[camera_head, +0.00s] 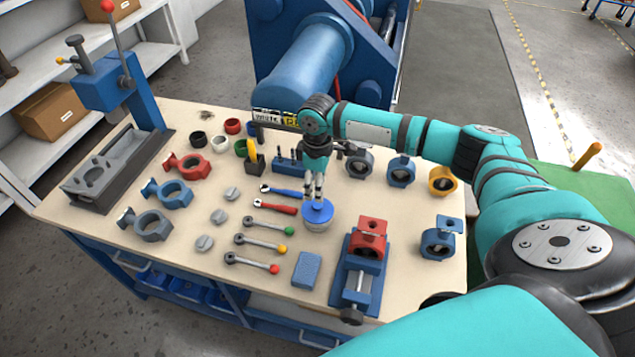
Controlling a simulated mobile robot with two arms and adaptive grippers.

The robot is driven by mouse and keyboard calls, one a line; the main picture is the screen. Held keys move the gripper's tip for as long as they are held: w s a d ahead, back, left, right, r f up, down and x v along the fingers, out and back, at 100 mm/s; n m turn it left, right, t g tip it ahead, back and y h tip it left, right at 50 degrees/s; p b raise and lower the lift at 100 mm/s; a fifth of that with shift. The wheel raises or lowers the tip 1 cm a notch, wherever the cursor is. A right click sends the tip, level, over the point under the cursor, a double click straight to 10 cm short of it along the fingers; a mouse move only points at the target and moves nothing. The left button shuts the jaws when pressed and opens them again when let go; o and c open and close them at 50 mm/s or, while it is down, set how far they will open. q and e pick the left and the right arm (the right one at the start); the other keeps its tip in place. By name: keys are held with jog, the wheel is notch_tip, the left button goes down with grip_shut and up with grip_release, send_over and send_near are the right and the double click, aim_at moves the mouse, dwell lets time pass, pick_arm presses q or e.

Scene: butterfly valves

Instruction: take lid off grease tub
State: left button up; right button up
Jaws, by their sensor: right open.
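The gripper is open; whether the fingers touch the lid I cannot tell. The gripper hides part of the lid's far side. My left gripper is not in view.
A vice (358,283) holding a red valve body and a blue block (306,270) stand close in front of the tub. Red (274,207) and blue-handled levers lie to its left. Blue valve bodies (401,171) stand behind right. A press (115,85) occupies the left end.

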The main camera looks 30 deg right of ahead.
aim_at(317, 205)
notch_tip(317, 205, down, 4)
jog(key=b, duration=0.4)
jog(key=shift+w+d+f, duration=0.1)
jog(key=shift+f, duration=1.65)
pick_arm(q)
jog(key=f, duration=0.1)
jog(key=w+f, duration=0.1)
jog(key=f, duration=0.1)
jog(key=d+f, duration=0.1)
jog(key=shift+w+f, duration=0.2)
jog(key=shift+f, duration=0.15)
pick_arm(e)
jog(key=shift+c, duration=0.7)
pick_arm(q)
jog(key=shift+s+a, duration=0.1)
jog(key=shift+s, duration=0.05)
pick_arm(e)
grip_shut()
